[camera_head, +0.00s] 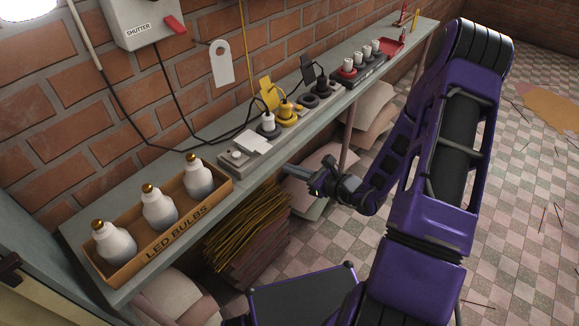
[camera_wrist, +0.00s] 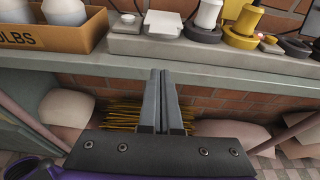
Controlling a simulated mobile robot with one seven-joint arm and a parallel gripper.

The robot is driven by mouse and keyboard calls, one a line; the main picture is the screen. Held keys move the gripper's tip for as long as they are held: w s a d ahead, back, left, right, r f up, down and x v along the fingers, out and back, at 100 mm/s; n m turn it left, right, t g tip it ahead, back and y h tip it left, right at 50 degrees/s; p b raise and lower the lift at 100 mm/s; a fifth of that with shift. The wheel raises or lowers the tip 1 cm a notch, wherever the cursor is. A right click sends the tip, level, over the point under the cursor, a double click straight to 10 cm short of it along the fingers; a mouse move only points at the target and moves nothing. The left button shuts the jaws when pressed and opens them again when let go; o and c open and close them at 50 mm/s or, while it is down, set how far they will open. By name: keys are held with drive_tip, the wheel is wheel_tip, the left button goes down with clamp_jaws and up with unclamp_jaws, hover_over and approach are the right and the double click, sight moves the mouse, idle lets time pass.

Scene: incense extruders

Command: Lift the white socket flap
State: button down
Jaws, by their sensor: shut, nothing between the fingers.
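The white socket flap (camera_head: 254,141) lies low, near flat, at the near left end of the grey socket strip (camera_head: 235,164) on the shelf. It also shows in the wrist view (camera_wrist: 163,23), at the top middle, beyond my fingers. My gripper (camera_head: 288,170) is shut and empty. It hangs in front of the shelf's front edge, apart from the flap. In the wrist view its fingertips (camera_wrist: 161,72) point toward the shelf edge, below the flap. The yellow flap (camera_head: 269,93) and the black flap (camera_head: 308,69) stand raised farther along the strip.
A box of LED bulbs (camera_head: 157,252) stands left of the strip. Plugs with black cables, including a white plug (camera_head: 268,122), sit close to the white flap's right. The shelf edge (camera_wrist: 235,80) lies beyond my fingers. Incense bundles (camera_head: 247,228) and sacks are below the shelf.

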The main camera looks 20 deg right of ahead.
sight(254, 142)
drive_tip(key=shift+w+a+r, duration=0.2)
drive_tip(key=shift+w+a, duration=0.45)
drive_tip(key=shift+w, duration=0.25)
drive_tip(key=shift+w+a+r, duration=0.2)
drive_tip(key=shift+w+a, duration=0.45)
drive_tip(key=shift+w, duration=0.2)
drive_tip(key=shift+w+a, duration=0.1)
drive_tip(key=shift+w+a+r, duration=0.25)
drive_tip(key=shift+w+a, duration=0.55)
drive_tip(key=shift+w, duration=0.3)
drive_tip(key=shift+r, duration=0.1)
drive_tip(key=shift+r+p, duration=1.35)
drive_tip(key=shift+r, duration=0.3)
